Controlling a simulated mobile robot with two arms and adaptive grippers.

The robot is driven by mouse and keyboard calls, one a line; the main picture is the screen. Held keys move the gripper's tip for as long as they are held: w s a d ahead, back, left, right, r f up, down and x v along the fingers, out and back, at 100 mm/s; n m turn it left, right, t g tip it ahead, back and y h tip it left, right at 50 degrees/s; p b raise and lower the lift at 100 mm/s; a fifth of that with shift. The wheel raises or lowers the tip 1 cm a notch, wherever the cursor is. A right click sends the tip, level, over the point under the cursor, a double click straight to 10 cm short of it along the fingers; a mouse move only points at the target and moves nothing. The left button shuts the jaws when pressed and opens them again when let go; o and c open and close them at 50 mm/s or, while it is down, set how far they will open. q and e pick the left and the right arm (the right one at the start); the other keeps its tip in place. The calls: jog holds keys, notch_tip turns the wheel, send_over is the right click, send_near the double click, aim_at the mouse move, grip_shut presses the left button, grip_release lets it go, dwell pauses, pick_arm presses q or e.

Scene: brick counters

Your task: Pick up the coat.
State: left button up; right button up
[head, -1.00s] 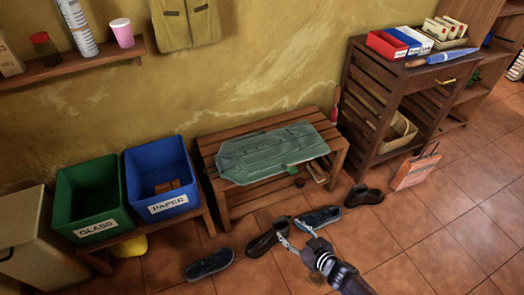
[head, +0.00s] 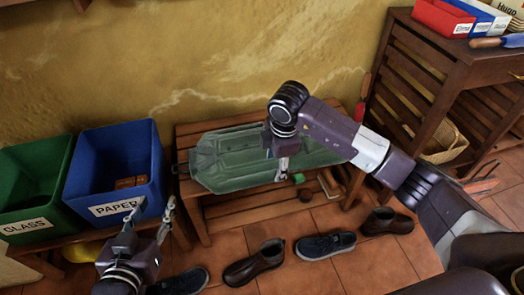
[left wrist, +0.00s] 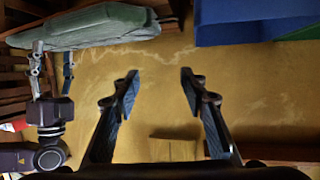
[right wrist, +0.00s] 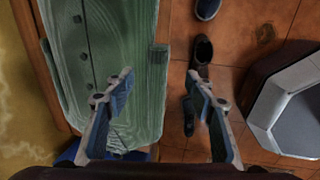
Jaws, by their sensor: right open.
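The green coat (head: 225,160) lies flat and folded on the wooden bench. Buttons show on it in the right wrist view (right wrist: 85,55). My right gripper (head: 281,170) is over the coat's front edge, fingers pointing down, hiding part of the coat. In the right wrist view it is open (right wrist: 160,76), one finger over the coat and the other over the floor side; I cannot tell whether they touch it. My left gripper (head: 150,215) is open and empty in front of the blue bin. The coat also shows in the left wrist view (left wrist: 85,28), apart from the left fingers.
The wooden bench (head: 225,212) stands against the yellow wall. A blue PAPER bin (head: 120,165) and a green GLASS bin (head: 25,190) stand at left. Shoes, including a brown boot (head: 255,265) and a dark sneaker (head: 325,245), line the floor. A slatted cabinet (head: 425,80) stands at right.

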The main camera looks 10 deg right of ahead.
aim_at(273, 172)
jog(key=shift+w+f+b, duration=0.25)
jog(key=shift+f+b, duration=0.1)
jog(key=shift+f, duration=0.9)
jog(key=f, duration=0.1)
jog(key=w+f+b, duration=0.1)
jog(key=f, duration=0.1)
jog(key=f+b, duration=0.1)
jog(key=shift+w+f, duration=0.25)
pick_arm(q)
notch_tip(273, 172, up, 15)
jog(key=d+t+h, duration=0.2)
jog(key=t, duration=0.5)
jog(key=shift+w+t+h, duration=0.3)
jog(key=shift+w, duration=0.05)
pick_arm(e)
jog(key=shift+f, duration=0.1)
grip_shut()
jog(key=shift+w, duration=0.1)
